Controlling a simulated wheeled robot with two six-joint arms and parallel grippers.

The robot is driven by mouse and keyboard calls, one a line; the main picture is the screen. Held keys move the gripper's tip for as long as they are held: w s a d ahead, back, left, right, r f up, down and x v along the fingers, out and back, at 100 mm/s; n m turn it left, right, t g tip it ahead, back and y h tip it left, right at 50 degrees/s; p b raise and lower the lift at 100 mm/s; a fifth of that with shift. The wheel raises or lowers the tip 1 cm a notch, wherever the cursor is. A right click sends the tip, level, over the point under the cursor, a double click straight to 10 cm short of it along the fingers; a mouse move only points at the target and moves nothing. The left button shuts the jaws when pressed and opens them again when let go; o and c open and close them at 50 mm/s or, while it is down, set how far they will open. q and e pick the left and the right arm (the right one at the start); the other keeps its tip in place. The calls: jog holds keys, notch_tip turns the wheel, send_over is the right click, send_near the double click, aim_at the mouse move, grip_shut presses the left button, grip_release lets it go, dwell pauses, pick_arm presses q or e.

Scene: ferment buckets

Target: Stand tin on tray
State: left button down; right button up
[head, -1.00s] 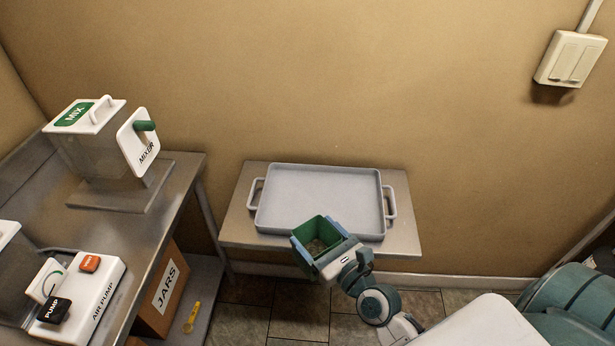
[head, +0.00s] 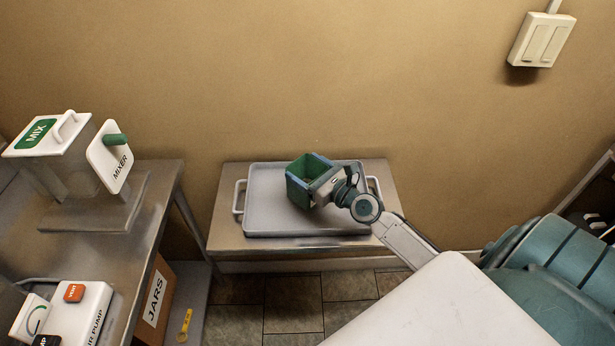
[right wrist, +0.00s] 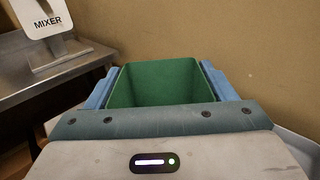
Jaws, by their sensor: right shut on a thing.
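The green tin (head: 305,172) is an open-topped square box, held upright by my right gripper (head: 312,180). The blue fingers are shut on two opposite sides of it; the tin also shows in the right wrist view (right wrist: 160,84), between the fingers. The tin is over the middle of the grey tray (head: 265,212), which has a raised rim and a white handle at each end. I cannot tell whether the tin's base touches the tray. My left gripper is not in view.
The tray lies on a small table (head: 225,232) against the wall. A steel bench at left carries a mixer (head: 75,175) and an air pump (head: 75,310). A JARS box (head: 155,300) and a yellow tool (head: 185,325) are below. A switch (head: 543,40) is on the wall.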

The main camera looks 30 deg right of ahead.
aim_at(301, 169)
jog(key=shift+w+d, duration=0.5)
jog(key=shift+w, duration=0.25)
notch_tip(301, 169, down, 4)
jog(key=b, duration=0.3)
jog(key=shift+w+d+r, duration=0.1)
jog(key=shift+w+r, duration=0.05)
jog(key=shift+r, duration=0.05)
jog(key=shift+f+b, duration=0.15)
jog(key=shift+b, duration=0.25)
jog(key=o, duration=1.3)
jog(key=shift+o, duration=0.2)
